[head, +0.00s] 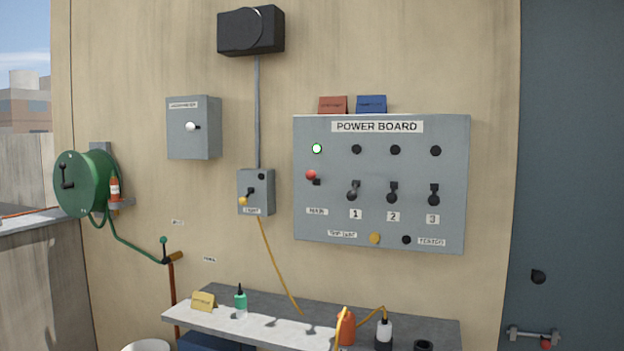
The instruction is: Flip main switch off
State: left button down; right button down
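The grey power board (452,150) hangs on the wall right of centre in the head view. Its main switch (312,176) has a red knob and sits at the board's left, above the MAIN label (317,212). The knob appears tipped upward. A lamp (317,148) above it glows white-green. Switches 1 (354,190), 2 (392,192) and 3 (434,194) stand in a row to its right, with dark lamps above them. Neither gripper shows in the head view.
A shelf (240,323) below the board holds bottles, including an orange one (346,328), and a yellow card (203,301). A small switch box (256,192) with a yellow cord is left of the board. A green hose reel (84,182) is far left. The wall before the board is clear.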

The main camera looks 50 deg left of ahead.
aim_at(310, 174)
jog(key=u, duration=1.85)
jog(key=i+j, duration=0.15)
jog(key=j, duration=0.25)
jog(key=i+j, duration=0.1)
jog(key=j, duration=0.35)
jog(key=i+j, duration=0.15)
jog(key=j, duration=0.25)
jog(key=i+j, duration=0.15)
jog(key=j, duration=0.3)
jog(key=i+j, duration=0.1)
jog(key=j, duration=0.3)
jog(key=i+j, duration=0.15)
jog(key=j, duration=0.3)
jog(key=i+j, duration=0.15)
jog(key=j, duration=0.25)
jog(key=z, duration=0.05)
